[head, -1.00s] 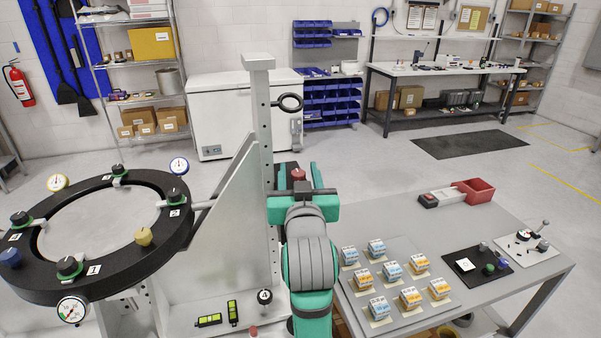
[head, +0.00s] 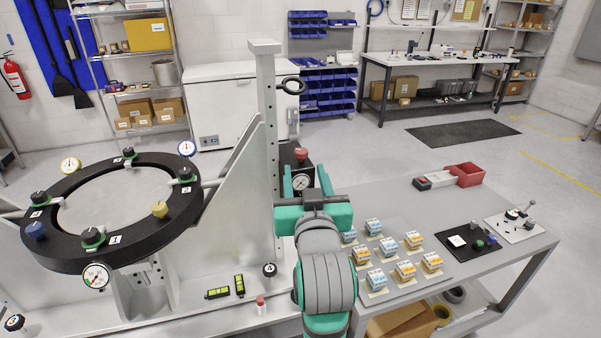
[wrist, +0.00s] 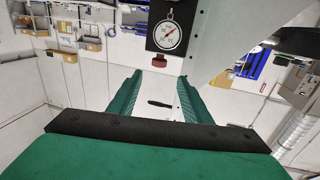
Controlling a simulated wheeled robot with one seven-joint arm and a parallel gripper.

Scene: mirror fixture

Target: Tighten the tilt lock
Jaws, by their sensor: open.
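The mirror fixture has a black ring (head: 55,250) at left with several knobs and dials, and an upright post (head: 266,130). Beside the post is a dark block carrying a red knob (head: 301,154) and a round dial (head: 301,182). In the wrist view the red knob (wrist: 159,58) and dial (wrist: 167,36) lie just beyond the fingertips. Which part is the tilt lock is not marked legibly. My gripper (head: 303,176) is open and empty, its green fingers pointing toward the block. The open fingers (wrist: 159,78) also show in the wrist view, apart from the knob.
A black knob (head: 269,270), yellow-green levels (head: 240,284) and a red-topped bottle (head: 261,305) sit on the base.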

